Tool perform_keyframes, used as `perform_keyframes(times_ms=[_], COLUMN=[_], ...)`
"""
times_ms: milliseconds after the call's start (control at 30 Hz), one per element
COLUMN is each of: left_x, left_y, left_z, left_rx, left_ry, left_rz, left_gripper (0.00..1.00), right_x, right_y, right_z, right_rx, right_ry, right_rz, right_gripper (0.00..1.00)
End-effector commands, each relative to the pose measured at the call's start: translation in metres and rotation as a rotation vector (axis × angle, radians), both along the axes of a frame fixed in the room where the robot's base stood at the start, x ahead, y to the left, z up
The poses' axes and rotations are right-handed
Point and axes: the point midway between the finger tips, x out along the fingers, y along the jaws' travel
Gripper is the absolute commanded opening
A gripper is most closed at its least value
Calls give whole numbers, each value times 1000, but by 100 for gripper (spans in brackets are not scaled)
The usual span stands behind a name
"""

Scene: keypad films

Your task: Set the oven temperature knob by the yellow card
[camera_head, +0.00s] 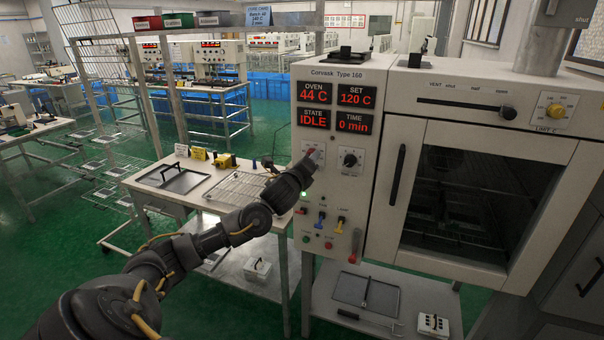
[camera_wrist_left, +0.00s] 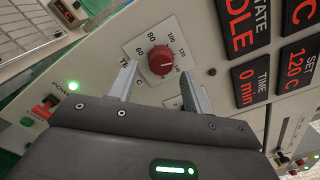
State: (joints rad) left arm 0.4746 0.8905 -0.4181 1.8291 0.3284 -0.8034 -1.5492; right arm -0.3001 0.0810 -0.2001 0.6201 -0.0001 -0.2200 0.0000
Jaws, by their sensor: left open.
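The red temperature knob (camera_wrist_left: 161,60) sits on the oven's front panel, inside a printed dial with numbers such as 60, 80, 100 and 120. In the head view the knob (camera_head: 313,153) is partly covered by my left gripper (camera_head: 306,170). In the left wrist view the gripper's fingers (camera_wrist_left: 158,74) are open, pointing at the knob from either side of its lower edge, with visible gaps. The displays (camera_head: 335,106) read OVEN 44 C, SET 120 C, IDLE, 0 min. Small yellow cards (camera_head: 199,153) stand on the side table, their text unreadable. My right gripper is out of view.
A black knob (camera_head: 350,159) sits right of the red one. Small coloured switches (camera_head: 321,218) and a green lamp lie below. The oven door (camera_head: 480,190) is closed.

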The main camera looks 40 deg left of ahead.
Motion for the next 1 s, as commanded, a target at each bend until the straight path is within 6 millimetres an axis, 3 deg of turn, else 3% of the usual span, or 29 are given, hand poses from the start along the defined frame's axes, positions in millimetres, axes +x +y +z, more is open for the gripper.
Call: perform_keyframes(times_ms=[200,400,600,1000], left_x=[-42,-70,-80,-80], left_y=[-15,-25,-28,-28], left_z=[-6,-4,-1,0], left_rx=[2,1,-1,0], left_ry=[1,0,0,0], left_rz=[-3,-2,-1,0], left_gripper=[49,49,49,49], right_x=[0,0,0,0], right_y=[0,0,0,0], right_z=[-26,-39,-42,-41], right_rx=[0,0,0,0], right_ry=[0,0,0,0], right_rz=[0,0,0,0], right_gripper=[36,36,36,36])
